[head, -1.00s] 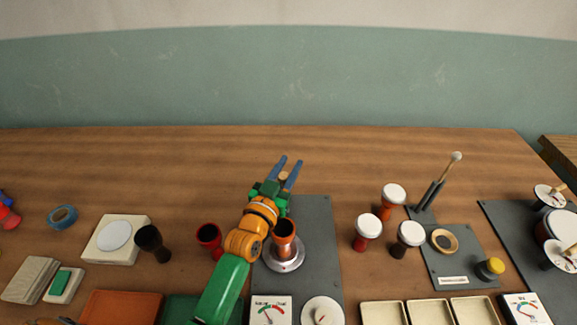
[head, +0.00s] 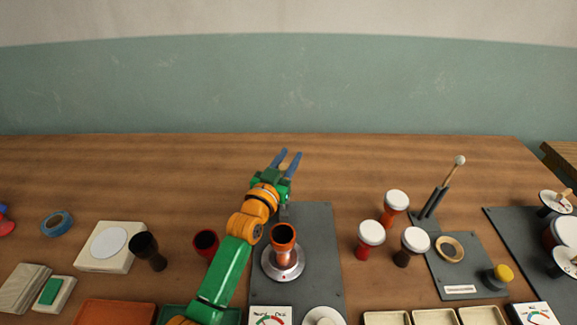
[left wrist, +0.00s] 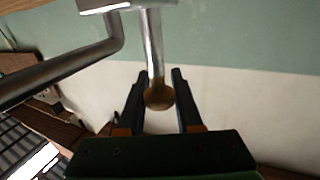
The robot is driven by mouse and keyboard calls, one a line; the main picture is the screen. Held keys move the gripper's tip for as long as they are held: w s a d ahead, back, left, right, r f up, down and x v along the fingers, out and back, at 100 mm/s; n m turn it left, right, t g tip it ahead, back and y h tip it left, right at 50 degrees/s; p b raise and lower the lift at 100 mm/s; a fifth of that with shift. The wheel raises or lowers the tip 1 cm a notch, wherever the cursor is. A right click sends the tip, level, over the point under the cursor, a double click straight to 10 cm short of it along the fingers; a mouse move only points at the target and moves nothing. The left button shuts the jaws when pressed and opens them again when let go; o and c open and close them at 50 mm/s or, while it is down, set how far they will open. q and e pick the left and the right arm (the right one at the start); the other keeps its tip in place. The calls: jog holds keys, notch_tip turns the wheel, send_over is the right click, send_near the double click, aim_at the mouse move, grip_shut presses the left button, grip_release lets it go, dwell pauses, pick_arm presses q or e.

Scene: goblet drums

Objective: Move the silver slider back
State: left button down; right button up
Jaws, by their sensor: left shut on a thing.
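In the left wrist view a silver rod (left wrist: 154,45) comes down from the top and ends in a round brown knob (left wrist: 159,96). The knob sits between the fingers of my left gripper (left wrist: 160,88), which is shut on it. I take this rod and knob as the silver slider's handle. In the head view my left gripper (head: 290,156) is at the far end of a dark grey plate (head: 318,245), behind an orange goblet drum (head: 283,236) on a silver round base (head: 283,268). The slider's body is largely hidden there by my arm. My right gripper is not in view.
A red cup (head: 205,242) and a black goblet (head: 148,250) stand left of my arm. Several white-topped drums, including a red one (head: 370,237), stand right of the plate. A gauge (head: 270,317) is at the front. The table behind my gripper is clear.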

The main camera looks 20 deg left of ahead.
pick_arm(q)
jog(key=c, duration=0.9)
grip_release()
jog(key=o, duration=0.3)
jog(key=shift+w, duration=0.1)
jog(key=shift+w+a+f, duration=0.1)
jog(key=shift+w+f, duration=0.05)
jog(key=shift+w, duration=0.05)
jog(key=s, duration=0.7)
jog(key=shift+s+a, duration=0.1)
jog(key=shift+a, duration=0.3)
